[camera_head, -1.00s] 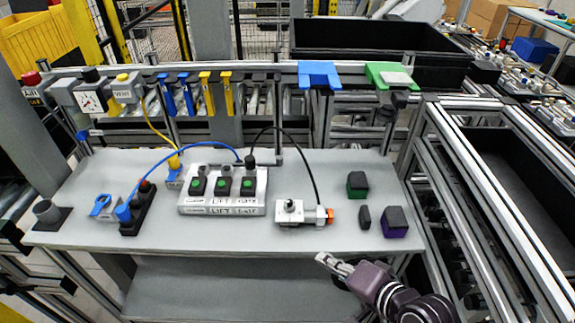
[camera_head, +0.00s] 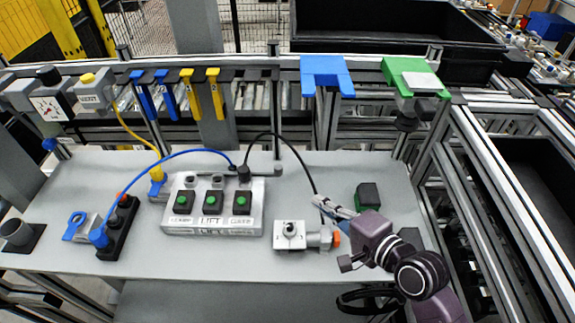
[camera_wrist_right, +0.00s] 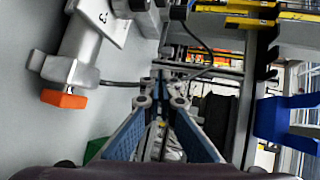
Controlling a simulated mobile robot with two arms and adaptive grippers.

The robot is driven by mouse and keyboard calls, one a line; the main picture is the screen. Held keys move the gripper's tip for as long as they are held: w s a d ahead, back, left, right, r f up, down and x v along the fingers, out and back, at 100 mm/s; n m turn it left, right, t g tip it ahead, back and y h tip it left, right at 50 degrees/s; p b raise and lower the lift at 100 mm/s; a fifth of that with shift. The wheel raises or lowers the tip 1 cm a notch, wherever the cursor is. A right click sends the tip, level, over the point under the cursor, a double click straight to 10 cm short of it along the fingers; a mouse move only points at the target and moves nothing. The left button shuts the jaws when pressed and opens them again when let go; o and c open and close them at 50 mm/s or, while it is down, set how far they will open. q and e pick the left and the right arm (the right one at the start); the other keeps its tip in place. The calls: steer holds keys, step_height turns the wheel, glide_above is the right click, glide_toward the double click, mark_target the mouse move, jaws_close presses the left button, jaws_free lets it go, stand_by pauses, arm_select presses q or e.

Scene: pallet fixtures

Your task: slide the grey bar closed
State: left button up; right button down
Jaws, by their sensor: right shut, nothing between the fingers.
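A pale grey block (camera_head: 289,235) with a round knob on top sits on the table. A short grey bar-like part (camera_head: 325,238) with an orange end (camera_head: 337,240) sticks out of its right side; both also show at the upper left of the right wrist view, the bar-like part (camera_wrist_right: 62,68) and the orange end (camera_wrist_right: 64,99). I cannot tell for certain that this part is the grey bar. My right gripper (camera_head: 319,203) is shut and empty, above the table and behind this part in the head view, apart from it; its fingers fill the lower middle of the wrist view (camera_wrist_right: 161,92). My left gripper is out of view.
A green-and-black block (camera_head: 368,197) stands right of my gripper. A black cable (camera_head: 308,165) arches behind it. A box with green buttons (camera_head: 212,208) stands to the left. Bare table lies in front.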

steer(key=p, duration=0.2)
glide_toward(280, 173)
steer(key=shift+f, duration=0.6)
steer(key=x, duration=0.3)
steer(key=p+x, duration=0.1)
steer(key=x, duration=0.1)
steer(key=shift+w+r, duration=0.1)
steer(key=shift+r, duration=0.25)
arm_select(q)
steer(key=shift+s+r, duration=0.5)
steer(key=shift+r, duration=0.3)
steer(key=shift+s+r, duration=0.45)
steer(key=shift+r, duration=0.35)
arm_select(e)
steer(key=shift+w+a+f, duration=0.1)
steer(key=shift+w+a, duration=0.35)
steer(key=shift+w, duration=0.1)
